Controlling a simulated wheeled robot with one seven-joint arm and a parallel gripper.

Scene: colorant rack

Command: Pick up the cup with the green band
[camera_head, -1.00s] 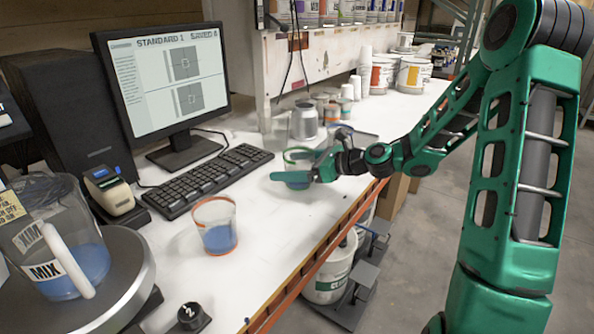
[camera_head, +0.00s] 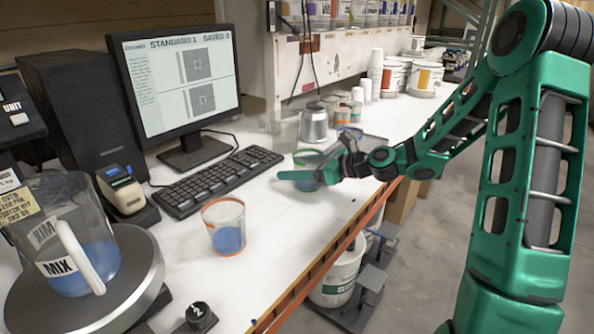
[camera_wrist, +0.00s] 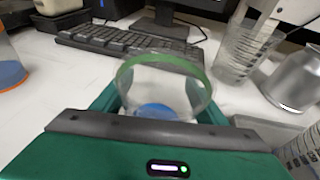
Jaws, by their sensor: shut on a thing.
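The cup with the green band (camera_wrist: 163,70) is clear, with a green rim and blue contents at its bottom. In the wrist view it sits between the fingers of my gripper (camera_wrist: 158,112), which is shut on it. In the head view the same cup (camera_head: 306,158) shows partly behind my gripper (camera_head: 318,177), near the keyboard's right end. The cup looks upright. I cannot tell whether its base touches the table. A second clear cup with an orange band (camera_head: 223,226) and blue contents stands on the table, left and nearer.
A keyboard (camera_head: 222,178) and monitor (camera_head: 178,85) lie to the left. A grey metal container (camera_head: 314,122) stands just behind the held cup. A mixing pitcher (camera_head: 72,240) sits on a round plate at the near left. The table's orange-edged border is at right.

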